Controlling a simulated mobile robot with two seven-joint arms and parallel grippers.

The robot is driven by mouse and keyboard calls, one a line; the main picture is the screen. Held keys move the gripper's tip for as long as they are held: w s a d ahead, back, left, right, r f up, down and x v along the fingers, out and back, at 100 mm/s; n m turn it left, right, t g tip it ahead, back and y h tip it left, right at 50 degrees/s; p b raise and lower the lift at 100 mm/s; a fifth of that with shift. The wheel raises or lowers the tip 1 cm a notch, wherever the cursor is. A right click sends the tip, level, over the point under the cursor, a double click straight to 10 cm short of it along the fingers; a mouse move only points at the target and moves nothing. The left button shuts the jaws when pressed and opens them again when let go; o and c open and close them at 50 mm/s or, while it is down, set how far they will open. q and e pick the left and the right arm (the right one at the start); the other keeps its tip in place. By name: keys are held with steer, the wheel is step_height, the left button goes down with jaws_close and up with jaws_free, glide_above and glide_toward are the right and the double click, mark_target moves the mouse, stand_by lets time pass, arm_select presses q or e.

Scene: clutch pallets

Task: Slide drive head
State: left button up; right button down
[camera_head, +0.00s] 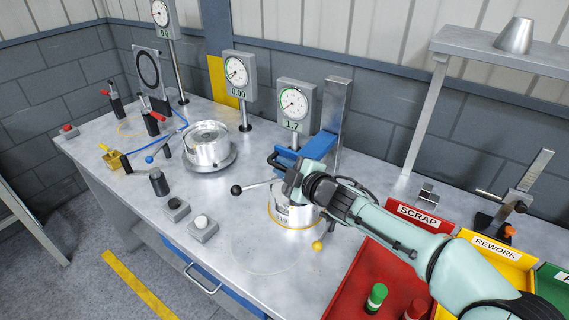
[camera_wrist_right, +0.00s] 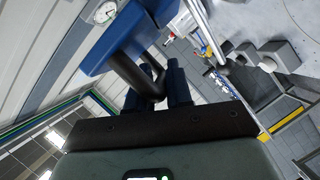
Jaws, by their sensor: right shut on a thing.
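The drive head (camera_head: 320,146) is a blue block on an upright metal column (camera_head: 335,105). A dark bar handle (camera_head: 277,160) juts from its near left side. My right gripper (camera_head: 287,170) is at this handle, shut on it. In the right wrist view the drive head (camera_wrist_right: 108,48) is at upper left, and its dark handle (camera_wrist_right: 150,82) runs down between the fingers of my right gripper (camera_wrist_right: 160,98). Below the gripper, a metal cylinder (camera_head: 291,216) with a label stands inside a yellow ring; my gripper and arm hide part of it. My left gripper is not in view.
A dial gauge (camera_head: 295,105) stands just left of the column. A ball-ended lever (camera_head: 250,187) lies close to my gripper. Left is a round metal part (camera_head: 207,145) on a disc. A red SCRAP tray (camera_head: 346,292) lies under my right arm. The front middle of the bench is clear.

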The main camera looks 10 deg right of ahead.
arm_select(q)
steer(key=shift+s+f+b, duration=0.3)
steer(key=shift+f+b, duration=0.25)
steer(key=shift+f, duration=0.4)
arm_select(e)
step_height(320, 180, down, 3)
steer(key=shift+r, duration=0.2)
steer(key=c, duration=1.1)
jaws_free()
steer(key=shift+r, duration=0.1)
steer(key=shift+s, duration=0.1)
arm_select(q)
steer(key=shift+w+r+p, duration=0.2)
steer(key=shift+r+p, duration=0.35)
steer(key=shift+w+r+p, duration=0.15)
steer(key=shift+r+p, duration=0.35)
arm_select(e)
steer(key=v, duration=1.3)
steer(key=shift+s+d, duration=0.1)
